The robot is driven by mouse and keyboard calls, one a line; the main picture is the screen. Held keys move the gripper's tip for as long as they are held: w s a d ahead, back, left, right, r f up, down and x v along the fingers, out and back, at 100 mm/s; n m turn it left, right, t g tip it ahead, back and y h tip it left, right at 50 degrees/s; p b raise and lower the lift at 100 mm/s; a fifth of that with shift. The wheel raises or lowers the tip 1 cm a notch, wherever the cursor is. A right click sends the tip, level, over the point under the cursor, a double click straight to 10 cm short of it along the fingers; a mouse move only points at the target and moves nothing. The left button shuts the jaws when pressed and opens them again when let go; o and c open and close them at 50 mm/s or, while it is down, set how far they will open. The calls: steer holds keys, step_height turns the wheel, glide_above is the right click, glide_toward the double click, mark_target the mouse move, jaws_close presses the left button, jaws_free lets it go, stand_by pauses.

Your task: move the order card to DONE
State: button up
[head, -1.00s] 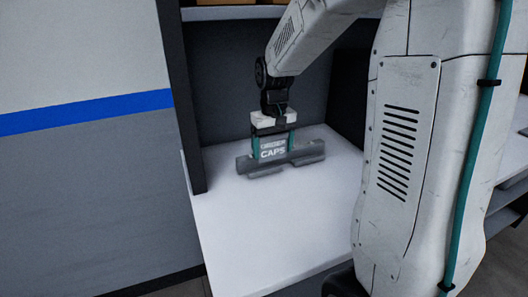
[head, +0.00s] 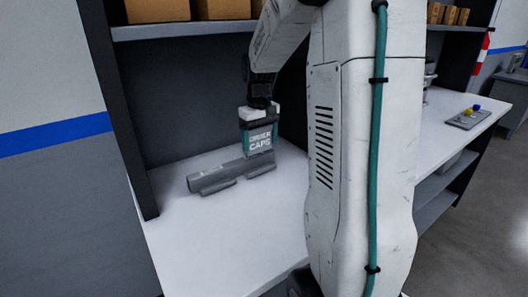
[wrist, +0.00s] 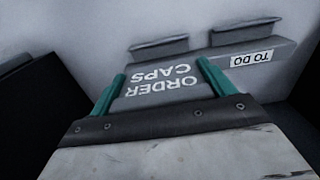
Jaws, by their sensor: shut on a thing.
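The order card (head: 260,143) is a grey plate with white lettering "ORDER CAPS". My gripper (head: 260,136) is shut on it, with a teal finger at each side edge. In the wrist view the card (wrist: 160,84) also sits between the fingers. A long grey rack (head: 215,181) lies on the white bench, and the card is upright at its right part. I cannot tell whether the card's lower edge is in the rack or just above it. No DONE label is readable.
The white bench top (head: 200,235) is clear in front of the rack. A dark side post (head: 125,130) stands at left, and a shelf with cardboard boxes (head: 158,10) runs above. At right, a small grey plate with colored knobs (head: 467,119) lies on the bench.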

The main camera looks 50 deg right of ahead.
mark_target(260, 150)
steer(key=shift+w+d+f, duration=0.1)
steer(key=shift+w+f, duration=0.05)
steer(key=shift+f, duration=1.9)
steer(key=shift+f, duration=0.6)
steer(key=shift+f, duration=0.15)
steer(key=shift+f, duration=0.1)
steer(key=shift+f, duration=0.4)
steer(key=shift+c, duration=1.3)
steer(key=shift+f, duration=0.1)
steer(key=shift+f, duration=0.15)
steer(key=shift+c, duration=1.1)
steer(key=shift+s+f, duration=0.15)
steer(key=shift+s, duration=0.05)
